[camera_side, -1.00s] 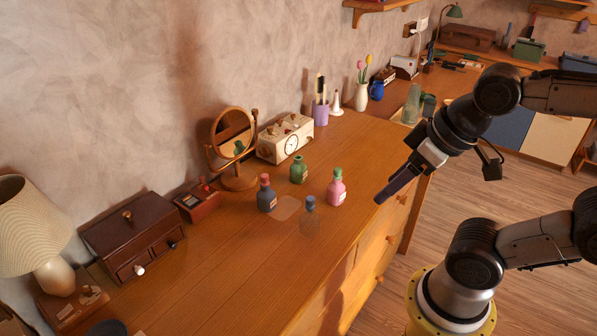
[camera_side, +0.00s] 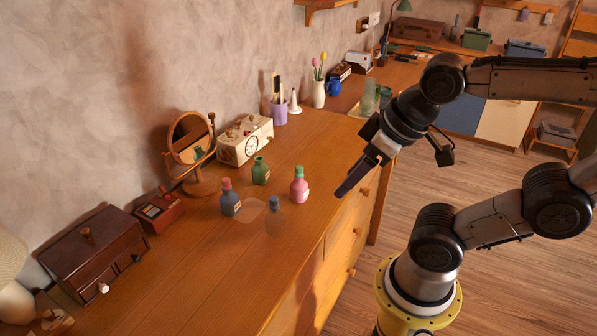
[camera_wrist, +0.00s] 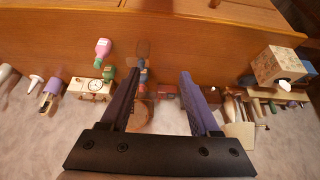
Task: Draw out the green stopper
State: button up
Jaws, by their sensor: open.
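The green stopper (camera_side: 298,170) sits in the neck of the pink bottle (camera_side: 299,188), which stands upright near the dresser's front edge. In the wrist view the pink bottle (camera_wrist: 102,46) is at upper left, outside my fingers, with the stopper (camera_wrist: 97,64) at its lower end. My gripper (camera_side: 340,193) is open and empty, to the right of the pink bottle and apart from it. In the wrist view my gripper's two dark fingers (camera_wrist: 159,75) are spread wide.
A green bottle (camera_side: 261,172), a blue-grey bottle with a red stopper (camera_side: 230,202) and a clear bottle with a blue stopper (camera_side: 273,222) stand close by. Behind them are a round mirror (camera_side: 190,140) and a clock box (camera_side: 245,140). The dresser top (camera_side: 200,265) is clear in front.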

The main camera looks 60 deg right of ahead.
dwell(0.5)
jog(key=w+r+m+t, duration=0.3)
jog(key=w+r+t, duration=0.2)
jog(key=w, duration=0.4)
jog(key=w+r+m+t, duration=0.4)
jog(key=w+r, duration=0.1)
jog(key=w, duration=0.5)
jog(key=w+d+f+m+h, duration=0.2)
jog(key=w+d+m+h, duration=0.1)
jog(key=w, duration=0.1)
jog(key=m+g+h, duration=0.3)
jog(key=g+h, duration=0.1)
jog(key=h, duration=0.8)
send_near(300, 170)
notch_tip(300, 170, up, 6)
notch_tip(300, 170, down, 6)
jog(key=s+a+n+y, duration=0.1)
jog(key=s+n, duration=0.1)
jog(key=n, duration=0.1)
jog(key=shift+t, duration=0.5)
jog(key=shift+x, duration=6.6)
